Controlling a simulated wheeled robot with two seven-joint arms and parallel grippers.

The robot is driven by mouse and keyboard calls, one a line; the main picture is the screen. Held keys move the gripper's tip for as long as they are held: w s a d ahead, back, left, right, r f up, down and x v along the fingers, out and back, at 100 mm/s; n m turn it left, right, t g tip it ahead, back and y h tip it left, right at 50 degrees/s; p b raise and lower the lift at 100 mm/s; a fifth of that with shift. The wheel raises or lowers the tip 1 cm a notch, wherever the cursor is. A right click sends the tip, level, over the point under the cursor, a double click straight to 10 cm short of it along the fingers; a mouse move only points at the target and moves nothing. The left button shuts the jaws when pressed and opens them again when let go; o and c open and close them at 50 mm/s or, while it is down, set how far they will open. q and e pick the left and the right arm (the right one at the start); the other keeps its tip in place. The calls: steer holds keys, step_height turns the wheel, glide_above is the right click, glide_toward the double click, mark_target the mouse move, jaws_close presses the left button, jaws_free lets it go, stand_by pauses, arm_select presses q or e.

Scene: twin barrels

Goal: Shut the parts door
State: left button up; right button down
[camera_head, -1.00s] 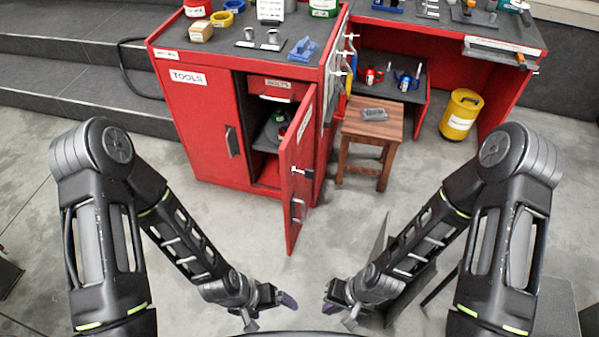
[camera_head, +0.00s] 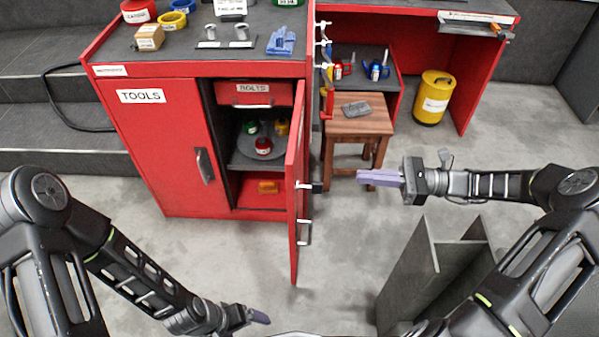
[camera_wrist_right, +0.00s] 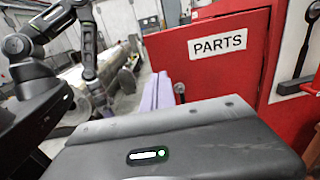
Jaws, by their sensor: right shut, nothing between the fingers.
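The red parts door (camera_head: 297,190) stands open, swung out from the right side of the red cabinet (camera_head: 158,150), and I see it nearly edge-on in the head view. Its outer face with the PARTS label shows in the right wrist view (camera_wrist_right: 235,50). My right gripper (camera_head: 362,177) is shut and empty, to the right of the door with a gap between them. Its purple fingers also show in the right wrist view (camera_wrist_right: 158,92). My left gripper (camera_head: 262,317) is low at the front, left of the door; its jaw state is unclear.
Inside the open compartment are a BOLTS drawer (camera_head: 253,92), a turntable (camera_head: 262,155) with small items and an orange object (camera_head: 268,187). A wooden stool (camera_head: 358,130) stands behind my right gripper. A dark metal beam (camera_head: 420,265) stands at the front right.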

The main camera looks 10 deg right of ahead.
steer(key=shift+a, duration=0.15)
steer(key=b+x, duration=0.1)
steer(key=x, duration=1.3)
steer(key=shift+s, duration=0.15)
